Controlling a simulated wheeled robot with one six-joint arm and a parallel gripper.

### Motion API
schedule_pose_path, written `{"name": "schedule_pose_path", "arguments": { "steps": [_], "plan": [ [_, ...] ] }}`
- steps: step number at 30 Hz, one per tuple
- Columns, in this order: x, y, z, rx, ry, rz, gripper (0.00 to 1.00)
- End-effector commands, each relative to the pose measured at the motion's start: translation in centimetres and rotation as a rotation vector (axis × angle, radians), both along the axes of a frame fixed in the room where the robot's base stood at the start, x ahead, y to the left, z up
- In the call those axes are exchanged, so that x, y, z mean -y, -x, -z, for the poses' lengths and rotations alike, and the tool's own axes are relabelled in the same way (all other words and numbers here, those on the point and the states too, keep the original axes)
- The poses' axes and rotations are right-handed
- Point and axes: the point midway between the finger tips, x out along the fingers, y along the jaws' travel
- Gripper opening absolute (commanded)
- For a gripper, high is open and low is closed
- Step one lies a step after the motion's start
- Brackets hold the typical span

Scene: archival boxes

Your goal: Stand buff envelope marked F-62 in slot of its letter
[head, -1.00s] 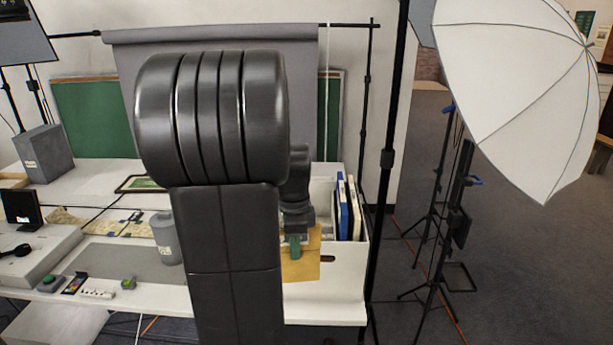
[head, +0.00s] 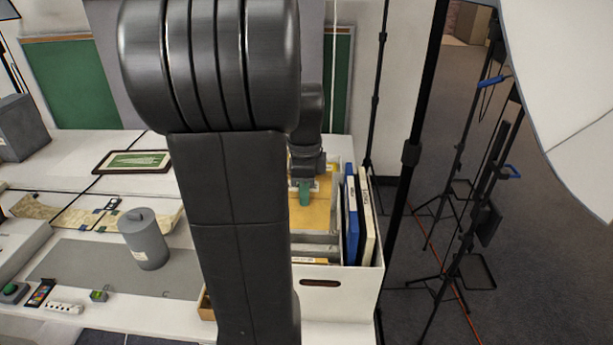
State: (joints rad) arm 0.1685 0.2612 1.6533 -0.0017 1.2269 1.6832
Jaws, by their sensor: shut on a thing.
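My gripper (head: 305,192), with green fingers, is shut on a buff envelope (head: 318,214). The envelope hangs roughly upright below the fingers, over the left part of a white open-topped box (head: 350,290). Its lower edge lies behind grey dividers (head: 318,240) in the box; I cannot tell whether it is inside a slot. A buff strip (head: 309,260) shows low near the box's front wall. No letters on the envelope or slots can be read. My arm hides the left side of the box and part of the envelope.
Blue (head: 351,222) and white (head: 365,215) binders stand upright at the box's right side. A grey lidded canister (head: 145,240) stands left of my arm, near a framed green picture (head: 133,162). Light stands (head: 410,150) rise to the right of the table.

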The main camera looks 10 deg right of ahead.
Motion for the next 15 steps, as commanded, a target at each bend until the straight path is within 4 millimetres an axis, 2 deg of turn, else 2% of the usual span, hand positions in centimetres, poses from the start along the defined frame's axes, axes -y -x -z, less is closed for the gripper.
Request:
{"name": "schedule_pose_path", "arguments": {
  "steps": [5,15],
  "plan": [
    [0.0,0.0,1.8,-0.001,0.0,0.0,0.0],
    [0.0,0.0,7.7,-0.001,0.0,0.0,0.0]
  ]
}}
